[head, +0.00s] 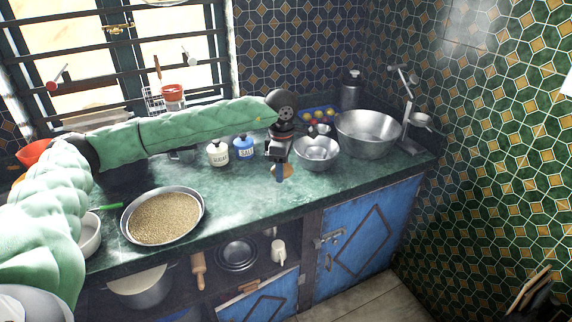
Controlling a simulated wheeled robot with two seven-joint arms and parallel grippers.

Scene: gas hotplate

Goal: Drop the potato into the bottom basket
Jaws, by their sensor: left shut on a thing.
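My left arm reaches in from the left over the green counter. Its gripper (280,172) points down above the counter's front part, just left of a small metal bowl. It is shut on a brownish, rounded thing, apparently the potato (287,170), which shows only partly between and behind the fingers. I cannot make out a bottom basket for certain in this view. My right gripper is not in view.
A small metal bowl (317,153) and a large metal basin (366,133) stand right of the gripper. Sugar (217,153) and salt (243,147) jars stand left. A pan of grain (165,217) sits at the counter's left. Blue cabinet doors (362,240) are below.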

